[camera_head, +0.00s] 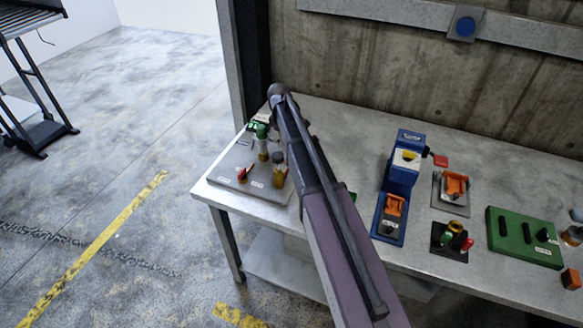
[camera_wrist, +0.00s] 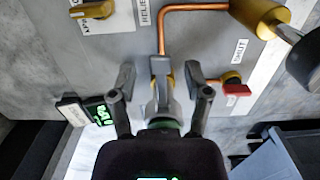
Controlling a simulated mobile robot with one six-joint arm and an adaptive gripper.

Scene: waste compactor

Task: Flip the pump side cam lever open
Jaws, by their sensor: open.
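The grey panel (camera_head: 222,175) with the pump fittings lies on the left end of the bench. In the wrist view a grey coupling (camera_wrist: 161,92) with brass-coloured parts stands at the end of a copper pipe (camera_wrist: 162,32). A narrow grey piece (camera_wrist: 159,66), possibly the cam lever, shows at its top; I cannot tell its exact position. My gripper (camera_wrist: 160,76) is open, with one fingertip on each side of this piece and visible gaps. In the head view my arm hides the gripper and part of the panel.
Close around the coupling are a red-handled valve (camera_wrist: 236,88), a brass cylinder (camera_wrist: 256,12), a yellow knob (camera_wrist: 94,10) and a green-lit display (camera_wrist: 99,111). Blue (camera_head: 402,172) and green (camera_head: 522,238) fixtures stand further right. The concrete wall (camera_head: 340,70) bounds the bench behind.

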